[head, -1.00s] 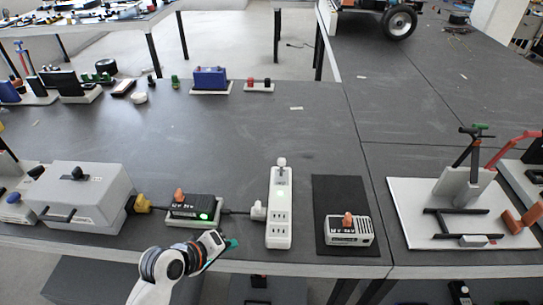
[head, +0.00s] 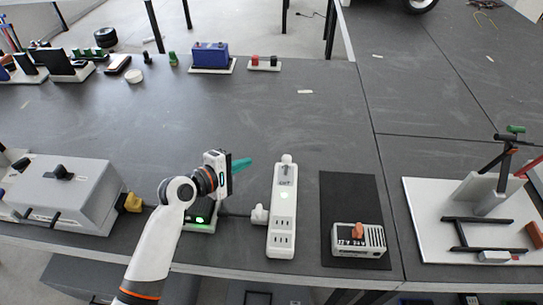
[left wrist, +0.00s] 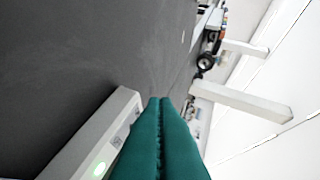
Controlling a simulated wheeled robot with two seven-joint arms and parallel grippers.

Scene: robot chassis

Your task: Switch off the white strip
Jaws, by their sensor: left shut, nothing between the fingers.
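The white power strip (head: 282,215) lies lengthwise on the dark table in the head view, with a lit green light near its far end and a grey-white round knob at that end. A plug sits at its left side. My left gripper (head: 241,165) is shut and empty, its teal fingertips left of the strip's far part and apart from it in the head view. In the left wrist view the teal fingers (left wrist: 162,140) are together, and the strip (left wrist: 90,140) with its glowing green light lies to their left. My right gripper is not in view.
A charger (head: 199,218) with a green light stands under my left arm. A dark mat (head: 347,193) with a boxy battery charger (head: 358,239) lies right of the strip. A grey box (head: 75,190) stands at left. The table behind the strip is clear.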

